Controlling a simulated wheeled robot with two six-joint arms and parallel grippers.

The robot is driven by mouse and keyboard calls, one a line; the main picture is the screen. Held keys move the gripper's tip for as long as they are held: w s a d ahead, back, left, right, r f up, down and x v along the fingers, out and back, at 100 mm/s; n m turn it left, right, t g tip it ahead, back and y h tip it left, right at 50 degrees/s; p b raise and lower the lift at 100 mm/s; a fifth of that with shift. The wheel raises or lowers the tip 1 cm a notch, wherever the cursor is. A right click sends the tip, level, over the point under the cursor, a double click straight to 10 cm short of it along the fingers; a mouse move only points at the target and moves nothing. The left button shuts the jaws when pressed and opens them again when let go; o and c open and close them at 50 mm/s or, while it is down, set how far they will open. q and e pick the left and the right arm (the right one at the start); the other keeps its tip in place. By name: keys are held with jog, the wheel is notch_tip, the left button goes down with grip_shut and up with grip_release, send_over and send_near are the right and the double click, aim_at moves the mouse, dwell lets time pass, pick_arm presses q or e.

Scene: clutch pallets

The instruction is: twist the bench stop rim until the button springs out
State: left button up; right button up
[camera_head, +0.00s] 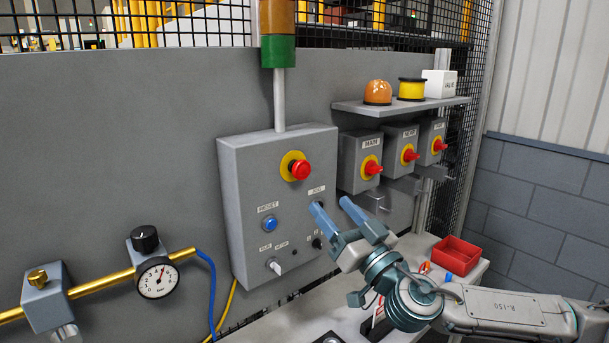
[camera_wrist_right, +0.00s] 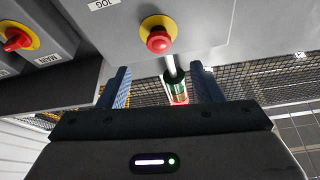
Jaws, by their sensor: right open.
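The bench stop is a red mushroom button (camera_head: 299,169) on a yellow disc (camera_head: 286,160), high on the front of the grey control box (camera_head: 243,180). It also shows in the right wrist view (camera_wrist_right: 158,42), above and between my fingers. My right gripper (camera_head: 333,203) is open and empty, its two blue-grey fingers pointing at the box from lower right of the button. The fingers are apart from the button. Whether the button is in or out is hard to tell. My left gripper is not in view.
The box also carries a blue reset button (camera_head: 270,223), a selector switch (camera_head: 275,267) and a black knob (camera_head: 317,243). Red rotary switches (camera_head: 373,168) are right of it, under a shelf (camera_head: 400,105). A red bin (camera_head: 456,255) sits on the bench. A gauge (camera_head: 158,278) is left.

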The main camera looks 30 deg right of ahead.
aim_at(303, 173)
jog(key=p+x, duration=0.7)
jog(key=x, duration=0.2)
jog(key=shift+w+r, duration=0.1)
jog(key=shift+r, duration=0.1)
jog(key=shift+w+p, duration=0.45)
jog(key=shift+w, duration=0.25)
jog(key=c, duration=1)
